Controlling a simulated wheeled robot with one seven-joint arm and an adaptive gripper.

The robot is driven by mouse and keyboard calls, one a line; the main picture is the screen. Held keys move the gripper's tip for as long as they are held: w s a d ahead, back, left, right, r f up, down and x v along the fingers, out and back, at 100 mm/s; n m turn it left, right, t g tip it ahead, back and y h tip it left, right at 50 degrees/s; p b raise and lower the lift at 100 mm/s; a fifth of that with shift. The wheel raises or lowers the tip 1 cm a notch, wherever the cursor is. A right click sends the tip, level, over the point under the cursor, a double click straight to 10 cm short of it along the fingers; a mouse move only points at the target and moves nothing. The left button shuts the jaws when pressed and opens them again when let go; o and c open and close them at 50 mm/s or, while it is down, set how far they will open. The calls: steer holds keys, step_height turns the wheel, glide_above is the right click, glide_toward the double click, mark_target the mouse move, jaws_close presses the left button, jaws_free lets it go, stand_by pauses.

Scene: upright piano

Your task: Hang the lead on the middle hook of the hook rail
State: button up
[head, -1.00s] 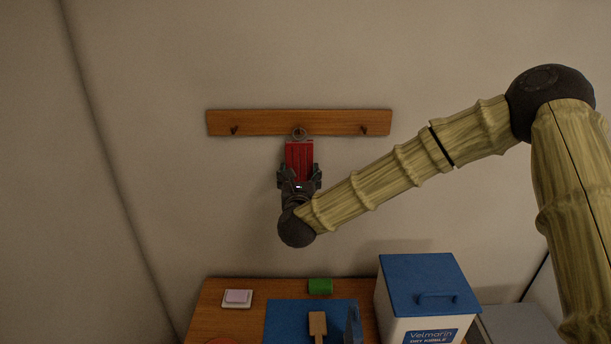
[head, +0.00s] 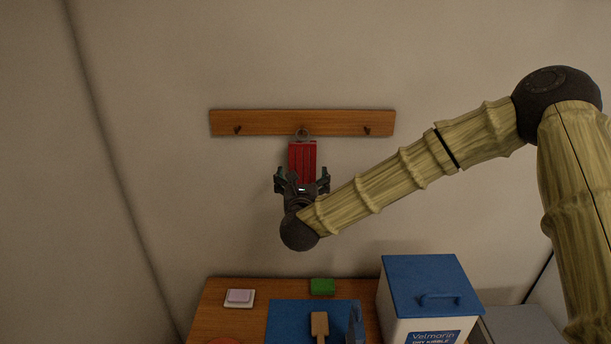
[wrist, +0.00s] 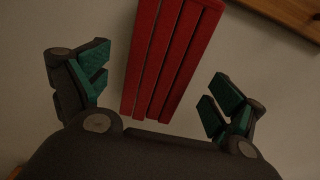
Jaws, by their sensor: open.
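The lead is a bundle of red straps (head: 302,161) with a metal ring at its top. It hangs upright against the wall, its ring (head: 302,134) at the middle of the wooden hook rail (head: 270,124). The ring covers the middle hook, so the exact contact there is hard to see. My gripper (head: 302,178) is open around the lower end of the lead, its fingers spread apart on both sides. In the wrist view the red straps (wrist: 172,55) lie between and beyond the open green-padded fingers (wrist: 155,95), with clear gaps on both sides.
The left hook (head: 238,130) and right hook (head: 367,130) are bare. Below, a wooden table (head: 215,305) holds a blue mat (head: 287,317), a green block (head: 322,287), a pink-topped white item (head: 240,298) and a blue-lidded bin (head: 430,285). The wall around the rail is clear.

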steer(key=s, duration=1.1)
steer(key=s+d+f+n+g+y, duration=0.1)
steer(key=s+d+f+n+g, duration=0.15)
steer(key=s+f+n, duration=0.65)
steer(key=s+d+f+n+g+y, duration=0.15)
steer(key=f+n+g, duration=0.25)
steer(key=f, duration=0.9)
steer(key=s+d+f+n+g+y, duration=0.1)
steer(key=s+f+n+g, duration=0.2)
steer(key=s+f+n, duration=0.65)
steer(key=s+d+f+n+g+h, duration=0.1)
steer(key=s+d+f+n+g, duration=0.3)
steer(key=s+d, duration=0.5)
steer(key=s+d+f+n+g+h, duration=0.2)
steer(key=s+d+f+n+g, duration=0.2)
steer(key=s+d+f+n, duration=0.5)
steer(key=s+d+f, duration=0.1)
steer(key=s+f, duration=0.1)
steer(key=s, duration=0.3)
steer(key=shift+d, duration=0.15)
